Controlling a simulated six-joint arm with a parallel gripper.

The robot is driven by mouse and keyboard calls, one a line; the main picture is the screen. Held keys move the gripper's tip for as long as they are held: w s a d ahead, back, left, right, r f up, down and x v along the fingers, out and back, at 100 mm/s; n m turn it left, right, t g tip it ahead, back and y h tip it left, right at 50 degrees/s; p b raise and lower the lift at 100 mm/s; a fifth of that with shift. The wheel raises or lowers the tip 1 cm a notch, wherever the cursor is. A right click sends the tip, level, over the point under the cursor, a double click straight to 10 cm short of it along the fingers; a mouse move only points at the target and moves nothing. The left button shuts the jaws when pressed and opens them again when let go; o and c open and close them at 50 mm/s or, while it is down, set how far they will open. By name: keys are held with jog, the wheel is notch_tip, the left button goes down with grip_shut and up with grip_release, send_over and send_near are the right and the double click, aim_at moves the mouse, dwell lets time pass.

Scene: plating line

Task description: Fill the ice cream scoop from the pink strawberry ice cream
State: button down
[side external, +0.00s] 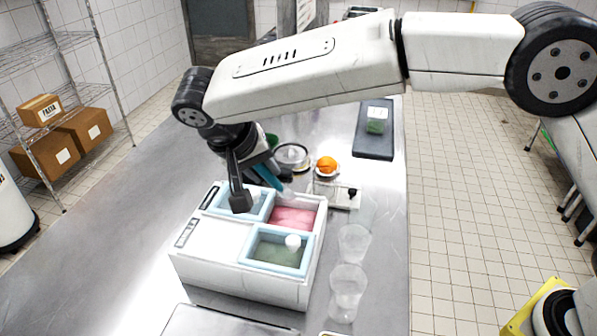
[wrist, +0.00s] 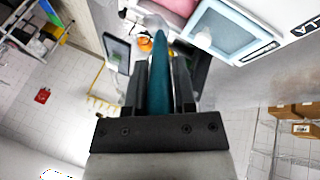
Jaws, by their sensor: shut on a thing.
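My gripper (wrist: 160,70) is shut on the teal handle of the ice cream scoop (wrist: 157,95). The pink strawberry ice cream (side external: 293,217) lies in the uncovered back-right compartment of the white freezer box (side external: 200,264). A part of the pink also shows at the top of the wrist view (wrist: 178,6). My gripper is beyond the box's back side, apart from the pink surface as far as I can see.
Blue-framed lids cover the front compartment (side external: 262,262) and the back-left one. Clear cups (side external: 353,243) stand right of the box. Behind are a scale (side external: 337,196), an orange (side external: 326,164), a round metal dish (side external: 292,154) and a dark tray (side external: 373,150). The table's left side is clear.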

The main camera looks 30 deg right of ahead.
aim_at(275, 191)
jog(key=shift+r, duration=1.4)
jog(key=shift+r, duration=1.2)
jog(key=shift+f, duration=0.15)
jog(key=shift+f, duration=5.65)
jog(key=shift+w+d+f, duration=0.1)
jog(key=shift+d+f, duration=0.15)
jog(key=shift+d, duration=0.3)
jog(key=shift+w+d+r, duration=0.2)
jog(key=shift+d+r, duration=0.1)
jog(key=shift+d, duration=0.3)
